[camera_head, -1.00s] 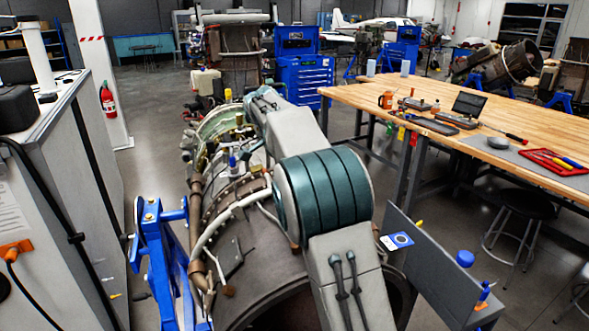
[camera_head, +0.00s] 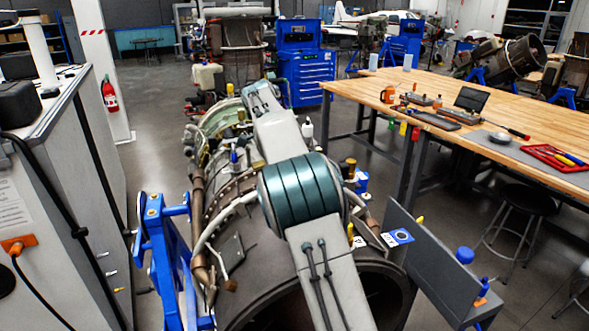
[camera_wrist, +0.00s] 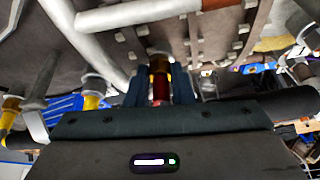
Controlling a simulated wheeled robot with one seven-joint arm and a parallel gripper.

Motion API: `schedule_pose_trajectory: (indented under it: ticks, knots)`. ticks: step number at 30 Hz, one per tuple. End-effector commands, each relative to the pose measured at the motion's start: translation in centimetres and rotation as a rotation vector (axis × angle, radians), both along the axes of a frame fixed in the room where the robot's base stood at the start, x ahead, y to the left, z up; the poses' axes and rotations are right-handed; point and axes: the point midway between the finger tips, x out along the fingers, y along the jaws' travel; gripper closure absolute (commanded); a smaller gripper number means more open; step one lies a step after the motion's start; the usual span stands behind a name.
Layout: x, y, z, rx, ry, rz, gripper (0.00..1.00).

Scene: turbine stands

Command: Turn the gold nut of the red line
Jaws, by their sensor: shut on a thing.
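My gripper (camera_wrist: 158,88) shows in the wrist view, with its two dark fingers closed around a fitting in the middle. The gold nut (camera_wrist: 158,63) is between the fingertips, at the far end of the fitting. The red line's end (camera_wrist: 160,89) is just below it, between the fingers. The fingers hide the sides of the fitting. In the head view my arm lies over the turbine engine (camera_head: 235,265), and my gripper and the held nut cannot be made out there.
A pale pipe (camera_wrist: 138,14) and the engine casing are close above my gripper in the wrist view. Another gold fitting (camera_wrist: 92,97) is at the left. A blue stand (camera_head: 158,245) holds the engine. A wooden workbench (camera_head: 440,85) stands at the right.

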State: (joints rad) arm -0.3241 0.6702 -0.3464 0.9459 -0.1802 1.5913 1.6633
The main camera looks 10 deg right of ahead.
Motion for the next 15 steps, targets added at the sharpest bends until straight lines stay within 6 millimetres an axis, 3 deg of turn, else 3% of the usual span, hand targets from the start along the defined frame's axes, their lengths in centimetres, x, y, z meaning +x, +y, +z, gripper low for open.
schedule_pose_trajectory:
  ticks: [7, 8, 10, 15]
  knots:
    - [0.02, 0.04, 0.06, 0.001, -0.002, 0.001, 1.0]
    - [0.02, 0.04, 0.06, 0.001, -0.002, 0.001, 0.76]
    - [0.02, 0.03, 0.05, 0.001, -0.002, 0.002, 0.57]
    - [0.01, 0.01, 0.03, 0.001, -0.001, 0.001, 0.56]
